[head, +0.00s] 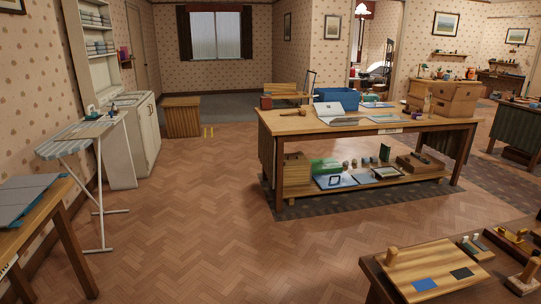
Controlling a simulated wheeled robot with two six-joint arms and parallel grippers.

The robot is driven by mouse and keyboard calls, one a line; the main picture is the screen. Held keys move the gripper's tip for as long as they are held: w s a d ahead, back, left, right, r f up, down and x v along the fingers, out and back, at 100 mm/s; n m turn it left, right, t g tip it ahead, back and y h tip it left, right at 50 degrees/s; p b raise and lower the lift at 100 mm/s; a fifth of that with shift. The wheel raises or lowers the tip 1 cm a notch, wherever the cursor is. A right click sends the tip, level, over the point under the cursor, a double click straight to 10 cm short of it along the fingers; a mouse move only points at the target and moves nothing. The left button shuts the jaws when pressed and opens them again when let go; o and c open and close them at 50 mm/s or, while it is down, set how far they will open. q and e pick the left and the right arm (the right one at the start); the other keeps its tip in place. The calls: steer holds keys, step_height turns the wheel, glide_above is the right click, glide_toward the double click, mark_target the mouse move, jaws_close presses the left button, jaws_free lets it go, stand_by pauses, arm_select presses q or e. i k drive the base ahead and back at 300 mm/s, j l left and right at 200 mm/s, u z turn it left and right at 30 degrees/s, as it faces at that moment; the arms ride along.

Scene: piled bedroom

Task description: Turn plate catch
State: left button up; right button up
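Nothing in view can be made out for sure as a plate catch. A pale wooden board (435,271) lies on the dark table at the bottom right. It bears a short wooden peg (391,256) at its left corner, a blue rectangle (425,285) and a dark rectangle (461,273). I cannot tell whether any of these is the catch. Neither of my grippers shows in the head view.
A long wooden table (290,123) with boxes and papers and a loaded lower shelf stands at the centre right. An ironing board (80,140) and a table (45,215) stand at the left. The parquet floor (190,220) between them is clear.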

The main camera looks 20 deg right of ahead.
mark_target(524, 232)
steer(key=i+z, duration=0.8)
steer(key=i+j+z, duration=0.2)
steer(key=z, duration=0.25)
steer(key=i+j+z, duration=0.4)
steer(key=k+l, duration=0.05)
steer(key=k, duration=0.05)
